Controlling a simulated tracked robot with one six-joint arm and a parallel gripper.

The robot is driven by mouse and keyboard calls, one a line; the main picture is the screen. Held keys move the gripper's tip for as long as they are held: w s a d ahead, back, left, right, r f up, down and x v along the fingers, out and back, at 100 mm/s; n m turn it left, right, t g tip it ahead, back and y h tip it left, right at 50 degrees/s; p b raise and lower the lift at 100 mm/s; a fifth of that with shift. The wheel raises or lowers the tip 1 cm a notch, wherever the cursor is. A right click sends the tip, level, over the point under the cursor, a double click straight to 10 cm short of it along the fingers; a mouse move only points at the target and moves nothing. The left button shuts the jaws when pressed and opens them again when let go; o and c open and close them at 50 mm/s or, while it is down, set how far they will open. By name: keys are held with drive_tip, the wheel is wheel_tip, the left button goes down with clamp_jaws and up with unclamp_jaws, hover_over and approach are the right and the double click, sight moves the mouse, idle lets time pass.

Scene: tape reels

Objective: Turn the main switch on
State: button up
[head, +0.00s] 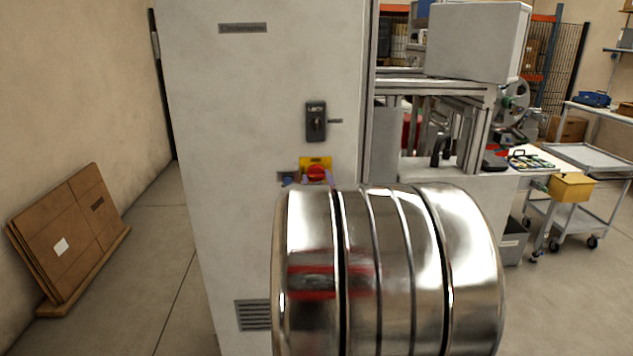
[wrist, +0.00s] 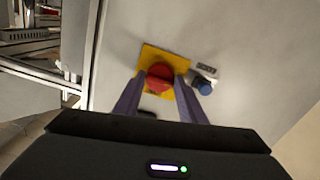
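The main switch looks like a red knob (head: 316,172) on a yellow plate (head: 315,161), on the front of a tall pale cabinet (head: 265,100). In the wrist view the red knob (wrist: 160,75) sits between the two purple fingers of my gripper (wrist: 159,80). The fingers are spread, one on each side of the knob, with a little yellow showing between. Whether either touches it, I cannot tell. In the head view my shiny metal arm hides most of the gripper. The knob's rotary position is not readable.
A blue button (wrist: 205,88) sits right beside the yellow plate. A dark door lock (head: 316,122) is above the knob, and a vent (head: 253,315) is low on the cabinet. Flat cardboard (head: 72,235) leans at the left wall. A machine bench and trolley (head: 590,160) stand at right.

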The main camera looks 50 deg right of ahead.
drive_tip(key=c, duration=0.4)
drive_tip(key=shift+a, duration=0.15)
drive_tip(key=shift+c, duration=0.6)
